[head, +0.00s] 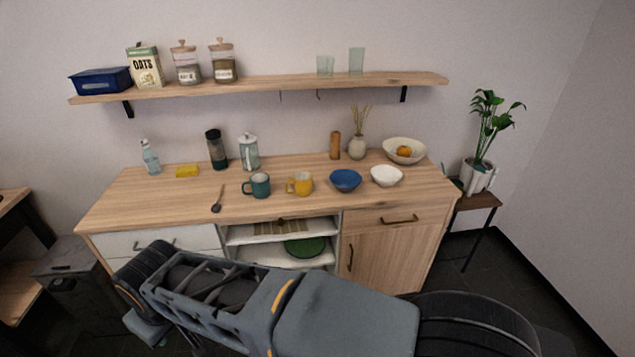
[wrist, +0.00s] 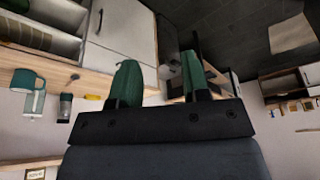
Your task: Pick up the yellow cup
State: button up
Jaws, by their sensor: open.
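The yellow cup (head: 301,184) stands upright on the wooden counter (head: 140,199) in the head view, its handle toward the left. A dark green mug (head: 258,185) stands just left of it, and a blue bowl (head: 345,180) is to its right. In the wrist view my gripper (wrist: 160,82) has two green fingertips set apart with nothing between them. It is away from the yellow cup, which I cannot make out in the wrist view. The green mug (wrist: 27,82) shows at the left of that view. In the head view my arm fills the lower foreground.
A spoon (head: 217,199) lies left of the mugs near the front edge. A white bowl (head: 387,175), a glass press (head: 249,152) and a yellow sponge (head: 187,171) also stand on the counter. A wall shelf (head: 280,89) hangs above. The counter in front of the cup is clear.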

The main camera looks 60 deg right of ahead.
aim_at(299, 186)
jog(key=z, duration=1.1)
jog(key=i, duration=1)
jog(key=z, duration=1)
